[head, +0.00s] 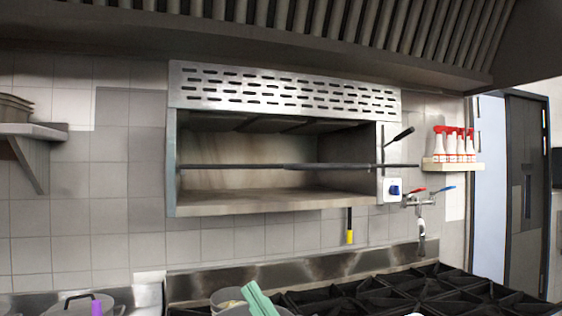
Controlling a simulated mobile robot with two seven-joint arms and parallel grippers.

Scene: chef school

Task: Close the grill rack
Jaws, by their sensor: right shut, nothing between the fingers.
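The grill (290,92) is a steel open-fronted box on the tiled wall, with a slotted top panel. Its rack (300,166) shows edge-on as a dark horizontal bar across the opening, reaching past the right side of the housing. A black lever (398,137) slants up at the right.
A lidded pot (75,303) is at left. A tap (420,205) and a shelf of spray bottles (452,148) are at right. The hood (250,38) is overhead.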

